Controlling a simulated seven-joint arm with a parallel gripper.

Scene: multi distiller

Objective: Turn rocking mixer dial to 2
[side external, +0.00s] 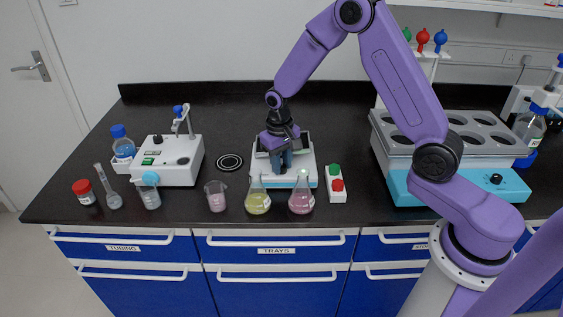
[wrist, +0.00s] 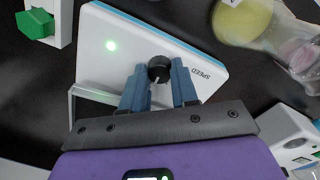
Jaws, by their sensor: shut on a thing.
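The rocking mixer (side external: 306,160) is a white box with a light blue base strip, in the middle of the bench in the side view. No numbers around the dial can be read. In the side view my gripper (side external: 286,160) points down over the mixer, and it hides the dial.
A yellow flask (side external: 258,200) and a pink flask (side external: 301,199) stand close in front of the mixer. A switch box (side external: 342,189) with green and red buttons is at its right. A white device (side external: 168,165) stands at left, a bath with round openings (side external: 480,138) at right.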

